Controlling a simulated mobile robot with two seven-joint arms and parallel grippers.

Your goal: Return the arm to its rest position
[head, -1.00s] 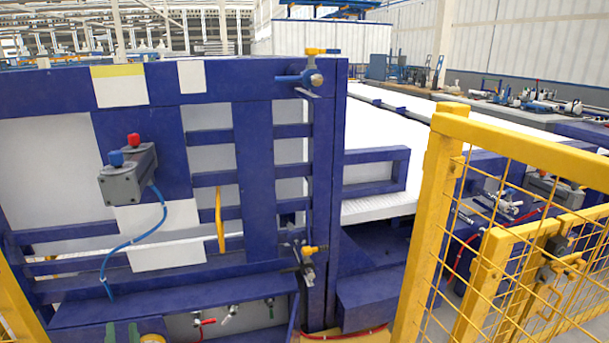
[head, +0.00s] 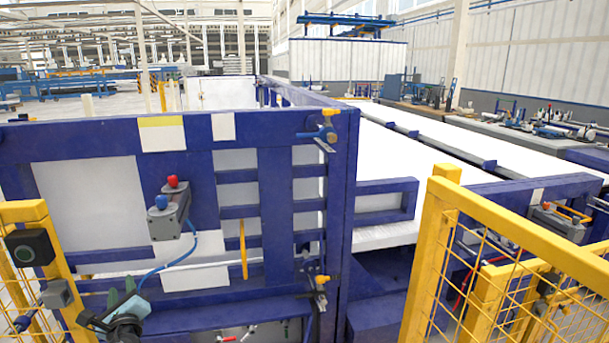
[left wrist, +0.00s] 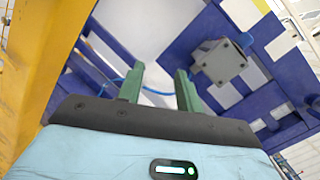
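My left gripper (head: 121,288) is low at the left in the head view, with green fingers pointing up, in front of the blue frame (head: 275,180). In the left wrist view (left wrist: 160,69) its two green fingers stand apart with nothing between them, so it is open and empty. A grey button box (head: 168,222) with a red and a blue button is mounted on the blue frame, above and right of the gripper and apart from it. The same box shows beyond the fingers in the left wrist view (left wrist: 219,64). My right gripper is out of view.
A yellow post (head: 62,270) stands close to the left of my left gripper; its yellow shape fills the left of the wrist view. A yellow mesh fence (head: 432,240) stands at the right. A blue cable (head: 175,265) hangs from the button box. White-topped benches (head: 450,145) lie behind.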

